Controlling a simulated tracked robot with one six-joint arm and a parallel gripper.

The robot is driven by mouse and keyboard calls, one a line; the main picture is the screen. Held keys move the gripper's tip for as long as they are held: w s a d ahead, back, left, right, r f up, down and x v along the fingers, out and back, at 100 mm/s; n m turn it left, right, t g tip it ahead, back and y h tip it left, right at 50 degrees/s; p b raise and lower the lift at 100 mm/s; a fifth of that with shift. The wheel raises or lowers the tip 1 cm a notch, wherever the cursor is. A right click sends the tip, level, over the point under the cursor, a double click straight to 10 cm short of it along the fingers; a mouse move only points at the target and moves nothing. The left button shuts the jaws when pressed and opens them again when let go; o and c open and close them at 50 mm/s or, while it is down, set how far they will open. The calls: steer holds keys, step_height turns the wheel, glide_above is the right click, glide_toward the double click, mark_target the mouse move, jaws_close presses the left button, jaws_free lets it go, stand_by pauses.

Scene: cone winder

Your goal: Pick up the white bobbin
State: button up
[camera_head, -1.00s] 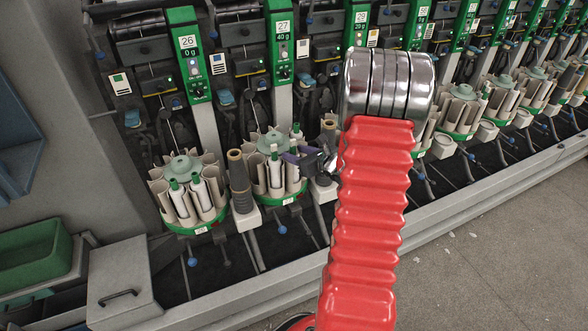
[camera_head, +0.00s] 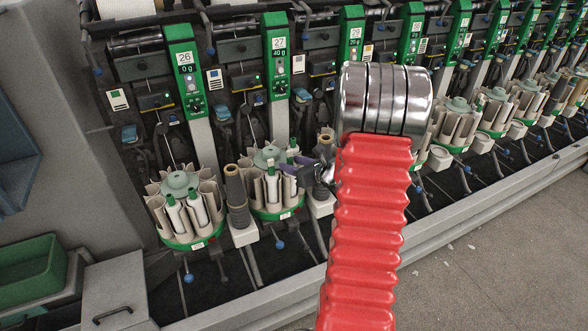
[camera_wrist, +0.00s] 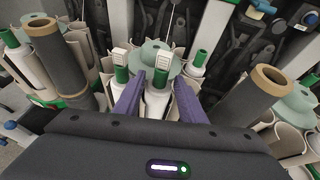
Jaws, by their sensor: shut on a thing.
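The white bobbin (camera_wrist: 156,103) has a green top and stands upright in the round magazine under unit 27. My gripper (camera_wrist: 158,92) has purple fingers, one on each side of the bobbin, shut on it. The bobbin's lower part is hidden behind the gripper body. In the head view my gripper (camera_head: 290,168) reaches in from the right at the magazine (camera_head: 275,211), partly hidden behind my red arm. Another green-topped white bobbin (camera_head: 272,186) stands there, left of the fingers.
Dark cones with brown tube ends flank the magazine, one on the left (camera_head: 236,187) and one on the right (camera_wrist: 247,102). The magazine under unit 26 (camera_head: 190,243) also holds white bobbins. A grey rail runs along the front.

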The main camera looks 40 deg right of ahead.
step_height(320, 180, up, 16)
steer(key=shift+r, duration=0.25)
stand_by(0.7)
